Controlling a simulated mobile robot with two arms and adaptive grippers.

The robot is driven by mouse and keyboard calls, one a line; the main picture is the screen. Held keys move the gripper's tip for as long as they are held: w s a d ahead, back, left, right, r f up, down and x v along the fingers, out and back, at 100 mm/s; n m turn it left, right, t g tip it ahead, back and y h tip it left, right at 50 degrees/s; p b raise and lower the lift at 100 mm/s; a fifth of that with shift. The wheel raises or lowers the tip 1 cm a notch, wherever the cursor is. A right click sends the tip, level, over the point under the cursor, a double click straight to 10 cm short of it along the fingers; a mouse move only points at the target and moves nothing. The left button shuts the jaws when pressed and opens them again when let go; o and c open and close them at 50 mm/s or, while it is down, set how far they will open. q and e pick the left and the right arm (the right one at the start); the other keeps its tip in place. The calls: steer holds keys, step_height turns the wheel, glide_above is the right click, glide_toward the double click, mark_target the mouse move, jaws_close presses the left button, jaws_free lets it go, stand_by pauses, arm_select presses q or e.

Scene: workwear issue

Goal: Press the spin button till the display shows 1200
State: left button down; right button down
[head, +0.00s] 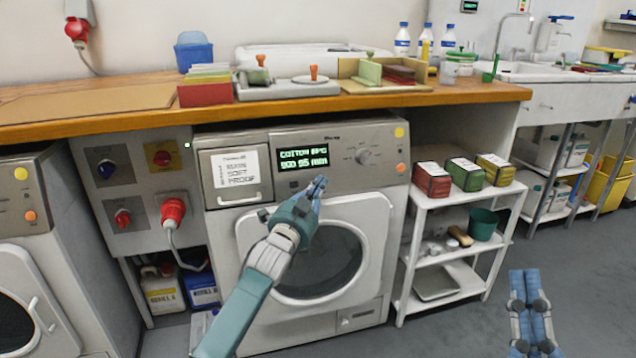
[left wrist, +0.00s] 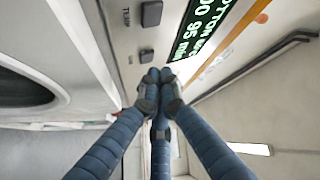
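The washing machine (head: 310,225) stands under the wooden counter. Its green-lit display (head: 303,157) shows a cotton programme, with what reads as 900 and 95 min below. The display also shows, turned on its side, in the left wrist view (left wrist: 203,25). Two dark buttons sit beside it there: a farther button (left wrist: 152,13) and a nearer button (left wrist: 147,56); I cannot tell which is spin. My left gripper (head: 320,184) is shut and empty, its fingertips just below the display and close to the nearer button; contact cannot be told. My right gripper (head: 525,275) appears shut and empty, low at the right.
A dial (head: 364,157) sits right of the display and a labelled drawer (head: 236,176) left of it. The counter edge (head: 420,100) overhangs the machine. A white shelf (head: 459,215) with several boxes stands at its right.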

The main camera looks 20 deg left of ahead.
arm_select(q)
steer(key=shift+w, duration=0.1)
stand_by(0.4)
steer(key=shift+w+a+f, duration=0.1)
steer(key=shift+w+a, duration=0.15)
steer(key=shift+w+a+f, duration=0.1)
steer(key=shift+w+a, duration=0.05)
steer(key=shift+w, duration=0.1)
arm_select(e)
steer(key=shift+s+r, duration=0.3)
stand_by(0.5)
steer(key=shift+w, duration=0.1)
arm_select(q)
steer(key=shift+s, duration=0.15)
steer(key=shift+s+d+r+p, duration=0.2)
steer(key=shift+s+d+p, duration=0.2)
steer(key=shift+p, duration=0.3)
arm_select(e)
steer(key=w+f+g+h, duration=0.1)
steer(key=w+f+g, duration=0.2)
steer(key=f, duration=0.4)
steer(key=shift+w+g, duration=0.4)
steer(key=shift+w, duration=0.2)
steer(key=shift+a, duration=0.1)
